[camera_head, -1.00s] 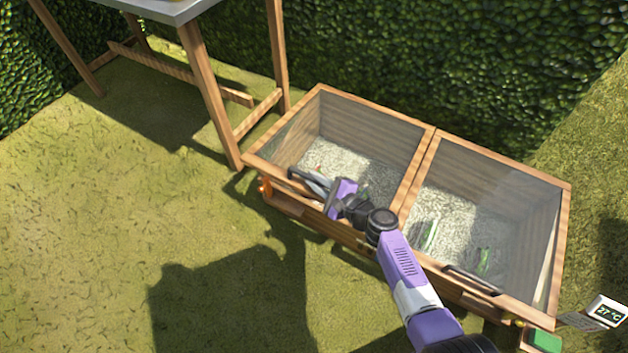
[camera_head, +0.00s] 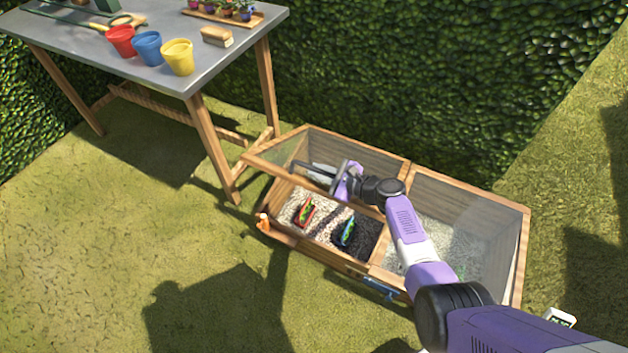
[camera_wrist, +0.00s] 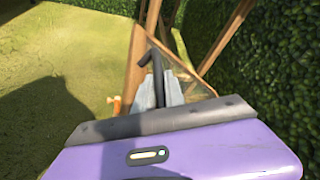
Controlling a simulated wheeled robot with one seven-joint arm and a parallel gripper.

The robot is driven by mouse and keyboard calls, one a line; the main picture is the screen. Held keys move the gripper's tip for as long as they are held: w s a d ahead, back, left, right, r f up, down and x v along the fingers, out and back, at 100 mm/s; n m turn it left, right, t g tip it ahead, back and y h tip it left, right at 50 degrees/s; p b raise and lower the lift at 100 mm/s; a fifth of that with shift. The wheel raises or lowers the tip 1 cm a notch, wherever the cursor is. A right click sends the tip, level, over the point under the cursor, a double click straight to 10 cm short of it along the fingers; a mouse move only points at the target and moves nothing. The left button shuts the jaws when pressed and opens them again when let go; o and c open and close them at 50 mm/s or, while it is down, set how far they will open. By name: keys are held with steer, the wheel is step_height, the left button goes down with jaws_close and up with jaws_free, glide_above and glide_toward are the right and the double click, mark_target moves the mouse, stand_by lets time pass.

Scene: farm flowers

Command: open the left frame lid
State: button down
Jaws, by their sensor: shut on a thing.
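The cold frame has two wood-edged glazed lids side by side. The left frame lid (camera_head: 262,163) is tilted up, its front rail clear of the box. Through the gap show pale and dark gravel with a red planter (camera_head: 304,211) and a blue planter (camera_head: 348,230). My gripper (camera_head: 318,172) is shut on the dark handle (camera_head: 299,166) of the left lid. In the wrist view, the grey fingers (camera_wrist: 160,92) close around the handle (camera_wrist: 154,62), partly hiding it. The right frame lid (camera_head: 478,192) looks closed, partly hidden by my arm.
A metal-topped wooden table (camera_head: 115,55) with red, blue and yellow pots stands behind on the left. A hedge (camera_head: 400,80) rises close behind the frame. An orange piece (camera_head: 263,222) sits at the box's front left corner. Grass (camera_head: 130,220) to the left is open.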

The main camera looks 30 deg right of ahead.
steer(key=w+d+r+p, duration=0.2)
steer(key=w+d+r, duration=0.1)
steer(key=d+r, duration=0.2)
steer(key=shift+w+r, duration=0.2)
steer(key=shift+r, duration=0.7)
steer(key=c, duration=1.4)
jaws_free()
steer(key=p+v, duration=0.3)
steer(key=v, duration=0.4)
steer(key=shift+s+d+r, duration=0.2)
steer(key=shift+s+d, duration=0.05)
